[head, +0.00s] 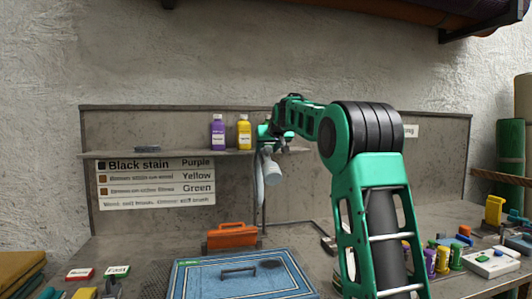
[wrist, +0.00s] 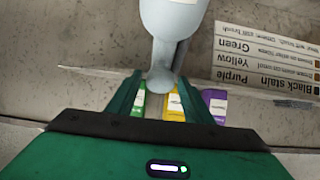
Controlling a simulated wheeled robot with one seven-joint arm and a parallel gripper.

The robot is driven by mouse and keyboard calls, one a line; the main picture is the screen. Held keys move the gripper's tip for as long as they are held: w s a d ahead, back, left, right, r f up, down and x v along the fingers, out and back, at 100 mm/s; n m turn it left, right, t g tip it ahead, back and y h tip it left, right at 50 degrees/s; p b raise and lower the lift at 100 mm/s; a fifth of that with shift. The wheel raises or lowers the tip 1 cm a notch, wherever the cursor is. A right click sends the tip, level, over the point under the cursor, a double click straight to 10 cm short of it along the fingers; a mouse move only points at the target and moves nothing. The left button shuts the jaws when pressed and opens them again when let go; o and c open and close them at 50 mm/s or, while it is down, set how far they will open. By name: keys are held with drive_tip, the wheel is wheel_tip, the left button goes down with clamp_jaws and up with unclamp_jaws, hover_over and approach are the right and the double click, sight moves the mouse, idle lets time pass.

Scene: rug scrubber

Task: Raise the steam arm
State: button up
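A pale grey, rounded part (head: 271,168) hangs below my gripper (head: 267,133), in front of the back panel. It may be the steam arm, but I cannot tell for sure. In the wrist view the same pale part (wrist: 172,35) comes down from the top, narrows, and ends in a rounded knob between the fingertips. My gripper (wrist: 160,80) looks open, with gaps showing beside the knob. A thin dark upright line shows beside the part, and its lower connection is unclear.
A shelf behind holds a purple bottle (head: 218,134) and a yellow bottle (head: 244,134); a green bottle (wrist: 139,104) shows in the wrist view. Small coloured items crowd the right.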

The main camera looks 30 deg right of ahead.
drive_tip(key=v, duration=1)
drive_tip(key=shift+s+r, duration=0.15)
drive_tip(key=shift+s, duration=0.1)
drive_tip(key=shift+a, duration=0.1)
drive_tip(key=s+a+f+m+g+y, duration=0.1)
drive_tip(key=s+a+f+g, duration=0.2)
drive_tip(key=s+f, duration=0.9)
drive_tip(key=s+a+f+m+g+y, duration=0.1)
drive_tip(key=s+a+f+g, duration=0.3)
drive_tip(key=s+f, duration=0.9)
drive_tip(key=s+a+f+g+y, duration=0.2)
drive_tip(key=s+a+f+g, duration=0.2)
drive_tip(key=s+f, duration=0.9)
drive_tip(key=s+a, duration=0.2)
drive_tip(key=s, duration=1)
drive_tip(key=shift+f+m, duration=0.2)
drive_tip(key=shift+m, duration=0.2)
drive_tip(key=shift+s+a, duration=0.15)
